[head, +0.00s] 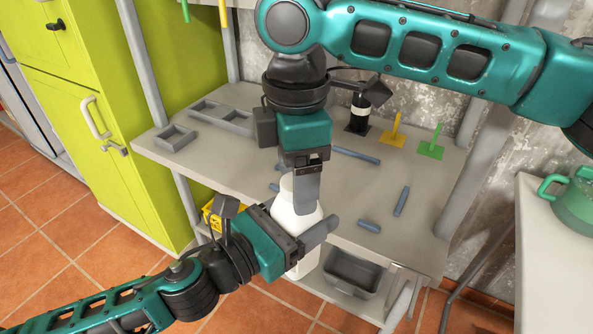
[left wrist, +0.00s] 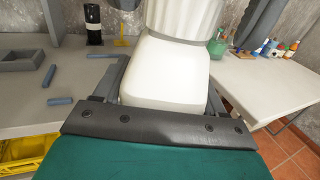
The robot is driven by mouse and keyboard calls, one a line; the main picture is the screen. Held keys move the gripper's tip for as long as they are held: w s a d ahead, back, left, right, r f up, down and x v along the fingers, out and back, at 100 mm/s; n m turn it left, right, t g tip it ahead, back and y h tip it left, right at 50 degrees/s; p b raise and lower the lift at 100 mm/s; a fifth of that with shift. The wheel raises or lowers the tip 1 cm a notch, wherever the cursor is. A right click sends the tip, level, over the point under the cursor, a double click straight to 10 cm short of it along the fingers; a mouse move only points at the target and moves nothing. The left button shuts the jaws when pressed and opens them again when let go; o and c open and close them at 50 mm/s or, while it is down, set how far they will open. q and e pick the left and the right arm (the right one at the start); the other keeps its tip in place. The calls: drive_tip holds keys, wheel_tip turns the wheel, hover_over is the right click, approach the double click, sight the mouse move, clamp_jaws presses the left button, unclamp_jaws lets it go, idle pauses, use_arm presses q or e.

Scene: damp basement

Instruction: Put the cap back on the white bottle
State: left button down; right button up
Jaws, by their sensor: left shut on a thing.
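The white bottle (head: 290,220) is held upright between the fingers of my left gripper (head: 312,238), above the floor in front of the workbench. In the left wrist view the bottle's pale, sloping body (left wrist: 165,75) fills the space between the fingers. A ribbed white cap (left wrist: 185,18) shows above the body at the top edge. My right gripper (head: 306,190) points down at the bottle's top, and its finger hides part of the bottle in the head view. Whether the right fingers grip the cap is not clear.
The grey workbench (head: 220,165) behind carries a tray (head: 222,117), a dark bottle (head: 358,114), yellow and green stands and several blue-grey bars. A grey bin (head: 352,270) sits below. A white table (head: 545,235) with a green jug (head: 577,207) stands right; a green cabinet (head: 120,110) stands left.

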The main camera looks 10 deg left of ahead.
drive_tip(key=shift+r, duration=0.1)
wheel_tip(320, 180, up, 12)
idle(0.6)
idle(0.4)
